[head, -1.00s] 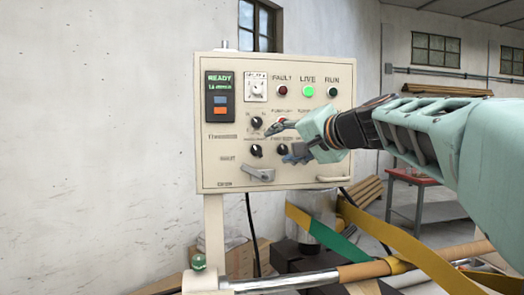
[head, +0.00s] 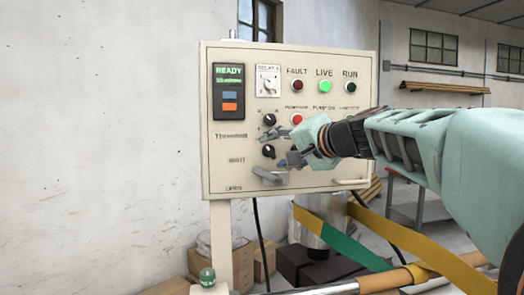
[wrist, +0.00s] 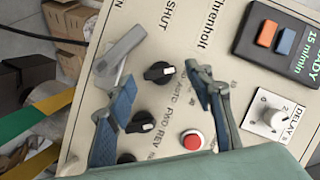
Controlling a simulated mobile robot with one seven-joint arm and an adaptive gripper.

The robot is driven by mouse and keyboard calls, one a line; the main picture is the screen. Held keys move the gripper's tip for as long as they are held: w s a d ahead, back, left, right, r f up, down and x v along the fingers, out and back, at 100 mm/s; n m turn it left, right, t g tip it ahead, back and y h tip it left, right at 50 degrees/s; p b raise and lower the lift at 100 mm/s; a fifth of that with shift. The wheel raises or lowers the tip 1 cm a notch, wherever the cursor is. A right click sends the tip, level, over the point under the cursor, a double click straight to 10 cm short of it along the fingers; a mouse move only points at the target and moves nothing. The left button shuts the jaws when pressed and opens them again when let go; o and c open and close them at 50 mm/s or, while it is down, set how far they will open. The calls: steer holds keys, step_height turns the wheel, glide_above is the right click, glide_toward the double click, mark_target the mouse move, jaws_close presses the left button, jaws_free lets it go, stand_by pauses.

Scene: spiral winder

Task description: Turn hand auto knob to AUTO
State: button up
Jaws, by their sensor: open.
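The hand auto knob (wrist: 158,73) is a black rotary knob with a white pointer mark, on the cream control panel (wrist: 222,22). In the wrist view, the printed word AUTO is beside it, and the white mark points to the side away from that word. The knob also shows in the head view (head: 268,152), low on the panel. My gripper (wrist: 162,83) is open, with one finger on either side of the knob in the wrist view. In the head view my gripper (head: 277,149) is just right of the knob. I cannot tell whether the fingers touch it.
A grey lever (head: 270,176) sits just below the knob. Another black knob (head: 269,119) is above it. A red button (wrist: 193,139) and a black FWD REV knob (wrist: 141,123) are close to my fingers. A yellow and green strap (head: 340,240) lies below the panel.

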steer(key=shift+w+a+f, duration=0.15)
steer(key=shift+w+a, duration=0.15)
steer(key=shift+w, duration=0.25)
steer(key=shift+s, duration=0.1)
steer(key=c, duration=1.2)
steer(key=shift+o, duration=0.2)
